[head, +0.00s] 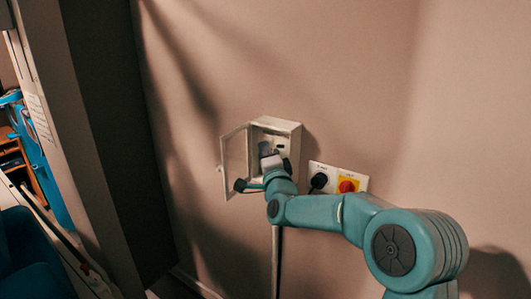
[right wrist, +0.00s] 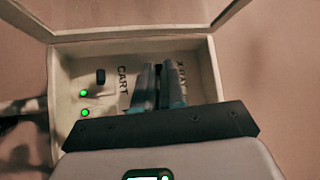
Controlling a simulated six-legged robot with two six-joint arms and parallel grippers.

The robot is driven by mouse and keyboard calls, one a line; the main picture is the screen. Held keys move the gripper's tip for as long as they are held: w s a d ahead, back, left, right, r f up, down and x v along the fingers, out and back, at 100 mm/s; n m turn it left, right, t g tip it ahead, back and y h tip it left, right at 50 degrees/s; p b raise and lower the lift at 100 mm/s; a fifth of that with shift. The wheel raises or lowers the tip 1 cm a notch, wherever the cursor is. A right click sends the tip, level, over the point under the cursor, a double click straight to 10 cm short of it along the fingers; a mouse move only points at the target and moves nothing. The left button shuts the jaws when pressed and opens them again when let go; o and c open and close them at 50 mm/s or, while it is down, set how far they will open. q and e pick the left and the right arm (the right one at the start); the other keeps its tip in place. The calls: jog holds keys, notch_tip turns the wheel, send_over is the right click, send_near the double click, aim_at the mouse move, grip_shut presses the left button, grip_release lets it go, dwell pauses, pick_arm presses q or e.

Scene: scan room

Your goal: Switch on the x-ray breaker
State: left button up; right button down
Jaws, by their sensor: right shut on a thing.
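The breaker box (head: 292,127) is a white box on the wall with its glass door (head: 234,160) swung open to the left. In the right wrist view the box (right wrist: 208,72) shows a black switch (right wrist: 101,76) beside a "CART" label (right wrist: 123,82). A second label (right wrist: 182,72), partly covered, seems to read "X-RAY". My right gripper (head: 266,151) reaches into the box. Its fingers (right wrist: 160,85) are between the two labels, shut on what appears to be the x-ray breaker switch, which they mostly hide. My left gripper is not in view.
Two green lights (right wrist: 84,103) glow inside the box at left. A wall panel (head: 328,170) right of the box carries a black knob (head: 319,181) and a red button on yellow (head: 347,186), close to my right arm. A dark upright panel (head: 105,120) stands at left.

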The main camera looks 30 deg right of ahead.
jog(key=shift+r+m+g+p, duration=0.7)
jog(key=shift+m+g+p, duration=0.15)
jog(key=shift+m, duration=0.25)
jog(key=r+m+g+y+p, duration=0.1)
jog(key=m+g+p, duration=0.1)
jog(key=p, duration=0.2)
jog(key=shift+p, duration=0.35)
jog(key=shift+d+m+g+y+p, duration=0.1)
jog(key=shift+m+g+y+p, duration=0.35)
jog(key=shift+p, duration=0.35)
jog(key=c, duration=1.5)
grip_release()
jog(key=shift+s, duration=0.1)
